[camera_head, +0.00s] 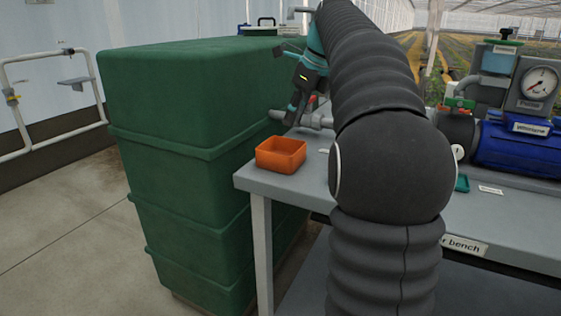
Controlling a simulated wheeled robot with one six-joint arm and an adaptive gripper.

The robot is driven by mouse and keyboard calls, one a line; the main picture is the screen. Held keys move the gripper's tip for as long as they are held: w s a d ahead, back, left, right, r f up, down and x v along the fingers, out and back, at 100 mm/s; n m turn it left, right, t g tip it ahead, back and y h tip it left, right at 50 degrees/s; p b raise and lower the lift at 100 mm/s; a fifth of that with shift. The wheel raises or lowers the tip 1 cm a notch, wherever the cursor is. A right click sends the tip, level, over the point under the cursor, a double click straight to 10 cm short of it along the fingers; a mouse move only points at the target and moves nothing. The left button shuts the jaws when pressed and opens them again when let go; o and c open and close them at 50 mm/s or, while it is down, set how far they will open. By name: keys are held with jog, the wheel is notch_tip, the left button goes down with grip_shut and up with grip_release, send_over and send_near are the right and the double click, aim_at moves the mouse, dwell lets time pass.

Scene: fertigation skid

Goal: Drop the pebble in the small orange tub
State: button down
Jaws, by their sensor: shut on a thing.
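The small orange tub (281,160) stands on the left end of the grey bench, near its front left corner. Its open top faces up, and no pebble shows in the part of its inside that I can see. My gripper (291,119) points down just behind and above the tub, apart from it. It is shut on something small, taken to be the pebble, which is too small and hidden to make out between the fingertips.
A tall green tank (190,100) stands close left of the bench (300,188). Grey pipework (318,121) lies beside my gripper. A blue pump (515,145), a gauge (540,82) and a small teal tray (462,184) are at the right. My arm hides the bench's middle.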

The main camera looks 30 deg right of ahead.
jog(key=c, duration=0.9)
grip_release()
jog(key=shift+r, duration=0.15)
jog(key=v, duration=1.1)
jog(key=shift+s+r, duration=0.15)
jog(key=shift+r, duration=0.2)
jog(key=shift+d, duration=0.1)
